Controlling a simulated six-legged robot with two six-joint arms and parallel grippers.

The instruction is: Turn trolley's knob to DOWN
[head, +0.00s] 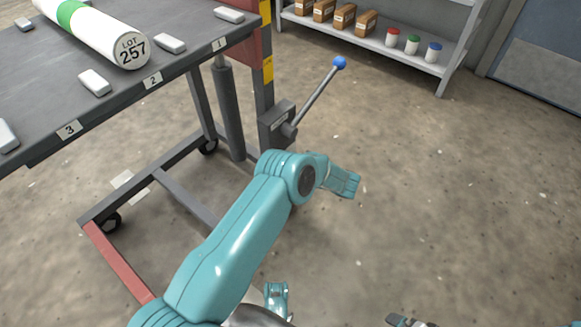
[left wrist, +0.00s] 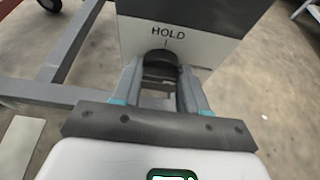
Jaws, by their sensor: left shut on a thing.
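The trolley (head: 90,215) stands at the left, with a dark box (head: 272,128) on its post. In the left wrist view a pale panel (left wrist: 200,48) reads HOLD, with a short mark under the word. The dark round knob (left wrist: 160,62) sits just below that mark. My left gripper (left wrist: 162,88) has its two fingers on either side of the knob and is shut on it. No DOWN marking shows. In the head view my left gripper's fingers are hidden by my arm. Part of my right gripper (head: 408,321) shows at the bottom edge; its jaws are unclear.
A lever with a blue ball (head: 339,62) rises from the box toward the right. A white roll (head: 95,33) marked LOT 257 lies on the trolley top among pale blocks. A shelf (head: 400,50) holds boxes and jars. The floor at right is clear.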

